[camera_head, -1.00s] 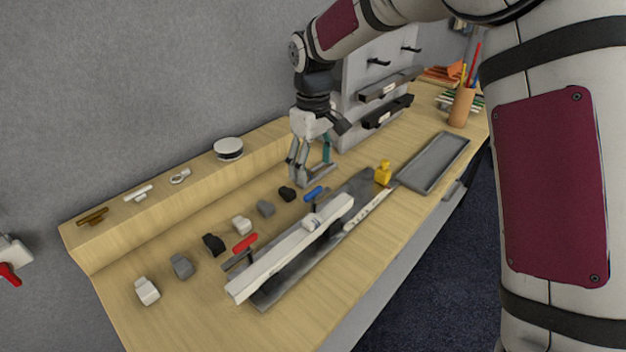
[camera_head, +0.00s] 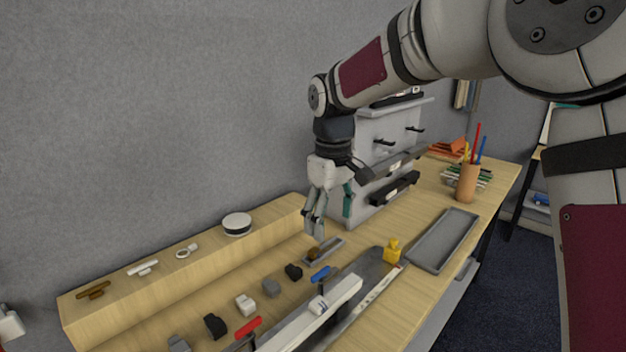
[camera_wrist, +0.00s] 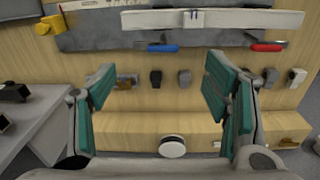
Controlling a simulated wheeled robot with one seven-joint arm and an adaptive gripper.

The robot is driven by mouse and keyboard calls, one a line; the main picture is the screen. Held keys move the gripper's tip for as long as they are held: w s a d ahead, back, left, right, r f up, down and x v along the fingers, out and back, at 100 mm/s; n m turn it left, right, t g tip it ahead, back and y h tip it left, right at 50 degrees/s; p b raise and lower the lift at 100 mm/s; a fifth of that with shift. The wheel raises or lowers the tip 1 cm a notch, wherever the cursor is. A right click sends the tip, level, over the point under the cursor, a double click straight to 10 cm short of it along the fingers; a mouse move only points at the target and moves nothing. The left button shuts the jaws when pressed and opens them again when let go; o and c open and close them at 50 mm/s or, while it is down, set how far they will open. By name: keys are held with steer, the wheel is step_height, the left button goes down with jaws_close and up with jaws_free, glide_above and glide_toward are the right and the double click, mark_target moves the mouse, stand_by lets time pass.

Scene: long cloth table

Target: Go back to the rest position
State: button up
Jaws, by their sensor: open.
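My gripper (camera_head: 316,228) hangs pointing down over the wooden table, above and just behind a small grey tray (camera_head: 334,245) with a brown piece (camera_head: 314,253) at its end. In the wrist view my gripper (camera_wrist: 158,82) shows its two green-padded fingers spread wide apart with nothing held between them. The fingers look clear of the table.
A grey rack (camera_head: 375,130) with pegs stands right behind the arm. A raised wooden ledge (camera_head: 190,268) carries a round white-topped item (camera_head: 237,224). A yellow piece (camera_head: 392,250), an empty grey tray (camera_head: 443,240) and a pencil cup (camera_head: 467,183) are to the right.

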steer(key=s+d+r+m+t, duration=0.1)
steer(key=s+d+r+m, duration=0.1)
steer(key=s+d+r, duration=0.4)
steer(key=s+d+m+t, duration=0.1)
steer(key=s+d+m, duration=0.2)
steer(key=s, duration=0.8)
steer(key=s+d+f+m+t, duration=0.1)
steer(key=s+d, duration=0.4)
steer(key=s, duration=0.7)
steer(key=m+t, duration=0.1)
steer(key=m, duration=0.1)
steer(key=shift+s+d+f+m+t, duration=0.15)
steer(key=shift+s+d+m+t, duration=0.05)
steer(key=shift+d+m+t, duration=0.15)
